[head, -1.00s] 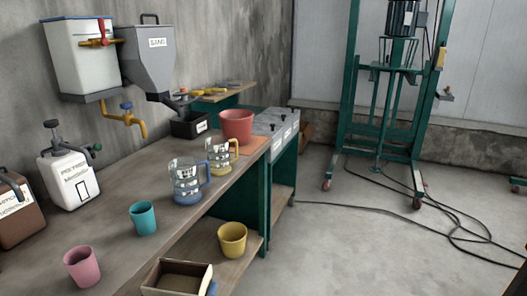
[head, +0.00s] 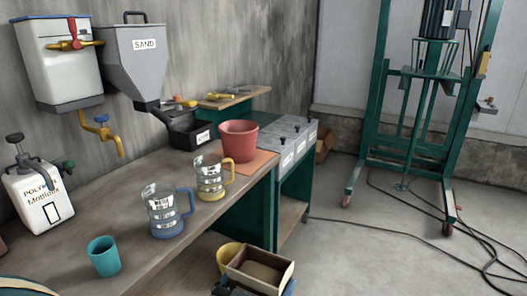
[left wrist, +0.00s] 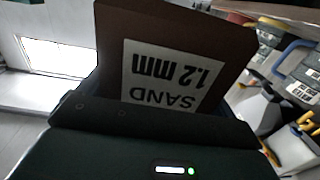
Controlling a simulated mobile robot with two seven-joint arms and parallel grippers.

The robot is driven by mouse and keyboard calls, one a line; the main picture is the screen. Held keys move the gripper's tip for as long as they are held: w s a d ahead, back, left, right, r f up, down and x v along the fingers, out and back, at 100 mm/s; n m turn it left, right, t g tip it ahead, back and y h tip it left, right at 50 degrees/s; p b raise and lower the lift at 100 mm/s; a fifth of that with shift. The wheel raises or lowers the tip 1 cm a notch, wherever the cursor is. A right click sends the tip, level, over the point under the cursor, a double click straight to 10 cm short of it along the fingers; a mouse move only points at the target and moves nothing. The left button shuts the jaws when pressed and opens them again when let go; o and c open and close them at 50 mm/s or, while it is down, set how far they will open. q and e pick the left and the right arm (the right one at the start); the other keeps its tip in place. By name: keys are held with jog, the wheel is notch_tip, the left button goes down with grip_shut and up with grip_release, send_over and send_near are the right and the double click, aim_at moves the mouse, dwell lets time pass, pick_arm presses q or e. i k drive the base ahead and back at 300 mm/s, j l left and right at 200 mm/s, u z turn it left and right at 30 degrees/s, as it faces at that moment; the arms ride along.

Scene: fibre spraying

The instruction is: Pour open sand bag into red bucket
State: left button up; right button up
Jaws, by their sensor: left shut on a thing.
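The open sand bag (head: 234,266) is a brown, box-like bag with its open top facing up and brown contents inside. It is low in the head view, in front of the bench. My left gripper (head: 232,288) is shut on it; its fingers are mostly hidden. The left wrist view shows the bag's label (left wrist: 172,78), "SAND 1.2 mm", upside down above my dark left gripper (left wrist: 150,118). The red bucket (head: 238,141) stands upright on an orange mat (head: 262,160) at the bench's far end, well beyond the bag and apart from it. My right gripper is not in view.
Two measuring jugs, blue-based (head: 166,212) and yellow-based (head: 210,178), stand near the bucket, with a teal cup (head: 104,256) nearer. A yellow cup (head: 228,256) is partly behind the bag. A sand hopper (head: 143,60) hangs on the wall.

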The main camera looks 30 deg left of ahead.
aim_at(238, 137)
jog(key=i+l, duration=0.1)
jog(key=i, duration=0.75)
jog(key=i+u, duration=0.45)
jog(key=i+l+u, duration=0.2)
jog(key=u, duration=0.25)
jog(key=i+l+u, duration=0.3)
jog(key=u, duration=0.15)
jog(key=i+l+u, duration=0.25)
jog(key=l+u, duration=0.2)
jog(key=i+l+u, duration=0.15)
jog(key=l+u, duration=0.3)
jog(key=i+l+u, duration=0.15)
jog(key=l, duration=0.2)
jog(key=i+l, duration=0.3)
jog(key=l, duration=0.2)
